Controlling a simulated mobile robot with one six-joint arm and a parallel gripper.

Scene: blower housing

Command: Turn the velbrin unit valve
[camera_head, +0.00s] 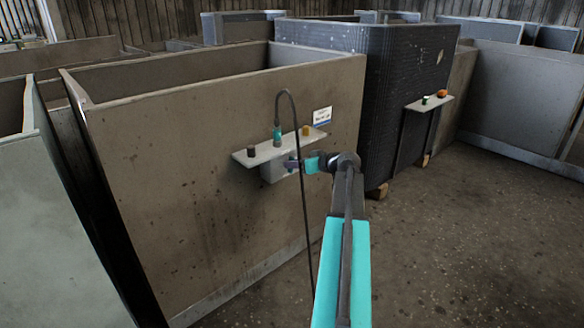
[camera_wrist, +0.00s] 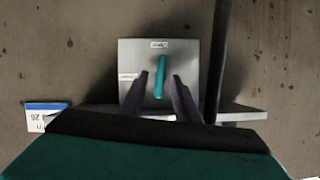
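A pale grey box (camera_head: 270,173) is mounted under a small shelf on the front wall of a large brown housing. In the wrist view the box face (camera_wrist: 133,55) carries a teal valve handle (camera_wrist: 161,72), a slim bar that stands nearly upright in the picture with a slight tilt. Two small labels sit on the face; their text is too small to read. My gripper (camera_head: 290,164) is at the right side of the box. In the wrist view my gripper (camera_wrist: 158,77) is open, with one dark finger on each side of the handle and gaps showing. I cannot tell whether the fingertips reach its depth.
The shelf (camera_head: 239,157) holds a dark knob (camera_head: 251,150), a teal fitting (camera_head: 277,135) and an orange-brown knob (camera_head: 305,131). A black hose (camera_head: 303,200) loops down near my gripper. A dark ribbed unit (camera_head: 385,90) stands right; floor beyond is clear.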

